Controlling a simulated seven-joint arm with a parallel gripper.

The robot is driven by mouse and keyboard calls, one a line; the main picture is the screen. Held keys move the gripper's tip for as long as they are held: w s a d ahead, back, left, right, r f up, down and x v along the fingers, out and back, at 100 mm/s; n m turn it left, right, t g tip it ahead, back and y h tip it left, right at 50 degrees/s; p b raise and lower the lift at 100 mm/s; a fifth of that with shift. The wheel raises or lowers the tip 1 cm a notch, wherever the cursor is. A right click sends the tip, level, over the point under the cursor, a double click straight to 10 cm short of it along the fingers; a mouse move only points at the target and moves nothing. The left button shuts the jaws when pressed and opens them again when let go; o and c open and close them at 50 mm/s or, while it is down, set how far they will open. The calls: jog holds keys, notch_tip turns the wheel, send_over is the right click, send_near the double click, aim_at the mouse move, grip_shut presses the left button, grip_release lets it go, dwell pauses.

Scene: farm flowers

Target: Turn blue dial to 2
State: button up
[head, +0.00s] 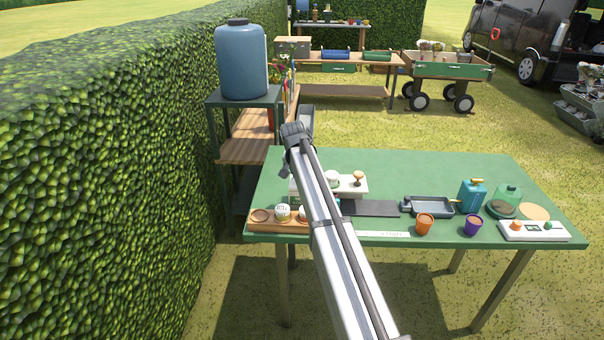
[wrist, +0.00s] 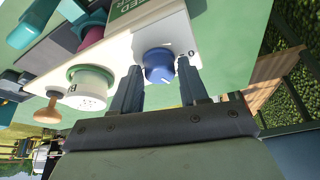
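The blue dial (wrist: 159,65) sits on the white panel of a seed device (wrist: 165,30) in the wrist view. A printed 0 shows just right of it, and a small white mark shows on the dial's face. My gripper (wrist: 159,70) is open, with one dark finger on each side of the dial. I cannot tell whether either finger touches it. In the head view, the white seed device (head: 345,184) stands on the green table (head: 420,170), partly behind my arm. The dial and my fingertips cannot be made out there.
The device also carries a white-topped round part (wrist: 90,88) and a wooden knob (wrist: 47,110). A wooden tray (head: 265,226) with jars lies at the table's left. A grey pan (head: 428,207), orange pot (head: 424,224) and purple pot (head: 472,225) stand to the right.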

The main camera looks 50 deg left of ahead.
jog(key=o, duration=0.3)
jog(key=v, duration=1.3)
jog(key=shift+s+r, duration=0.2)
jog(key=shift+r, duration=0.15)
jog(key=shift+d, duration=0.1)
